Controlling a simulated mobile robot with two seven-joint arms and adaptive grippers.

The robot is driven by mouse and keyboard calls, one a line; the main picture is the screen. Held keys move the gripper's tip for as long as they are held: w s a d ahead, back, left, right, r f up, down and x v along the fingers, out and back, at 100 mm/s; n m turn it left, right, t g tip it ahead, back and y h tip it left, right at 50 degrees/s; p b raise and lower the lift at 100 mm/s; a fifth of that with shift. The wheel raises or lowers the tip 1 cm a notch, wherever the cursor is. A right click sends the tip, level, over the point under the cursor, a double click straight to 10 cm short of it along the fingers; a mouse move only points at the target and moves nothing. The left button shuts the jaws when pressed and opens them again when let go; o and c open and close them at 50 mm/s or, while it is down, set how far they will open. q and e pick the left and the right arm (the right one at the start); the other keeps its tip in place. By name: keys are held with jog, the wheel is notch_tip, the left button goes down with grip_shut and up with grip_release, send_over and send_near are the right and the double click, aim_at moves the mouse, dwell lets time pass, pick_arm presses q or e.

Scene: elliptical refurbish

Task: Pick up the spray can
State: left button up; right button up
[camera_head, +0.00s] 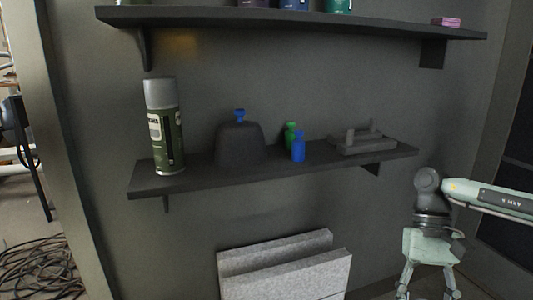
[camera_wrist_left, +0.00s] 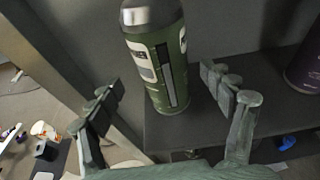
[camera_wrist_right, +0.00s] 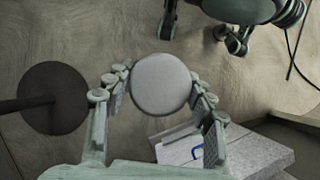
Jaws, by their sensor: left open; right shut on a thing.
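In the head view the spray can (camera_head: 166,128), dark green with a grey cap, stands upright at the left end of the lower shelf. A green can with a grey cap also shows in the left wrist view (camera_wrist_left: 160,60), upright on a dark ledge. My left gripper (camera_wrist_left: 162,76) is open, with a finger to either side of that can in the picture; I see no contact. The left gripper is out of the head view. My right gripper (camera_head: 426,295) points down at the lower right. Its fingers are shut on a pale grey round object (camera_wrist_right: 161,84).
The lower shelf (camera_head: 215,181) also holds a dark domed container (camera_head: 240,143), small green (camera_head: 290,136) and blue (camera_head: 298,148) bottles and a grey block (camera_head: 362,143). The upper shelf (camera_head: 220,20) runs above. Light grey slabs (camera_head: 285,275) stand below. Cables (camera_head: 40,270) lie lower left.

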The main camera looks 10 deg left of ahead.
pick_arm(q)
jog(key=x, duration=0.4)
jog(key=shift+w+d+f, duration=0.15)
jog(key=shift+w+d, duration=0.05)
jog(key=shift+w+a, duration=0.2)
jog(key=shift+w, duration=0.05)
pick_arm(e)
jog(key=shift+f, duration=0.1)
pick_arm(q)
jog(key=c, duration=1.4)
pick_arm(e)
jog(key=shift+r+p, duration=0.65)
jog(key=shift+r, duration=0.1)
jog(key=shift+r+p, duration=0.55)
pick_arm(q)
jog(key=s+a+r, duration=0.3)
jog(key=s+r, duration=0.8)
jog(key=shift+a, duration=0.25)
